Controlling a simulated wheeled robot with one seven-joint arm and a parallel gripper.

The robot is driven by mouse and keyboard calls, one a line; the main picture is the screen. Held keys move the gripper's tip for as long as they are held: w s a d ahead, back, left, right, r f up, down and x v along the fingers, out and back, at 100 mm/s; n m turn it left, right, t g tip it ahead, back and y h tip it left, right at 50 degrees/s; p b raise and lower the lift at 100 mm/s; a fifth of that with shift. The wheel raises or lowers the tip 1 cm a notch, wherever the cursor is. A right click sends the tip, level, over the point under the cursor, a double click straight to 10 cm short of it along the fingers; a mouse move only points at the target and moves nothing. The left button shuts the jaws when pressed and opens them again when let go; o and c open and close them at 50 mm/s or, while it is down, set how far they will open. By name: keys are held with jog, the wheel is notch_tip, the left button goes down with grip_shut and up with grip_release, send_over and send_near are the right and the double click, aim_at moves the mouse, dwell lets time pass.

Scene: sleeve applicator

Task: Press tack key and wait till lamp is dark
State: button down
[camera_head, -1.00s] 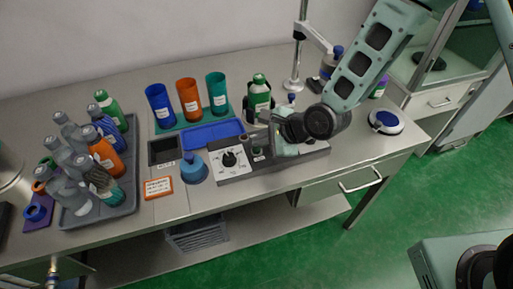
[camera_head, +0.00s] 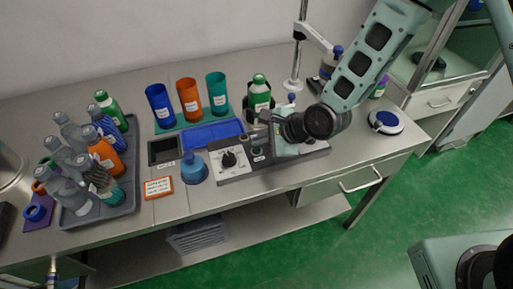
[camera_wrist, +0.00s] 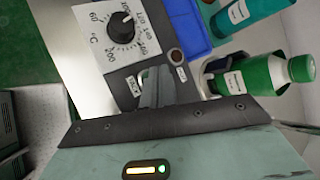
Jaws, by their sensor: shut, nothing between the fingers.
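The sleeve applicator (camera_head: 240,168) is a grey base on the bench with a white dial plate. Its black dial (camera_wrist: 122,28) has temperature markings in the wrist view. A small round dark brown disc (camera_wrist: 176,56), perhaps the lamp, sits beside the dial plate next to a white label. It does not look lit. My gripper (camera_wrist: 157,78) is shut and empty, with its fingers over the applicator panel near a second small label (camera_wrist: 133,86). The fingers hide what lies under them, so the tack key and any contact cannot be made out.
A green bottle (camera_wrist: 262,82) stands close beside the gripper. A blue tray (camera_head: 212,135) and several coloured cups lie behind the applicator. A blue conical item (camera_head: 194,170) and an orange sign (camera_head: 158,187) are to its left. A grey tray (camera_head: 122,200) holds several bottles.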

aim_at(261, 150)
jog(key=shift+f, duration=0.4)
jog(key=shift+f+b, duration=0.4)
jog(key=shift+f, duration=0.05)
dwell(0.6)
jog(key=shift+r, duration=0.1)
jog(key=shift+r+p, duration=0.75)
jog(key=shift+p, duration=0.05)
jog(key=shift+r, duration=0.1)
jog(key=shift+r+p, duration=2.2)
jog(key=shift+r, duration=0.2)
dwell(3.1)
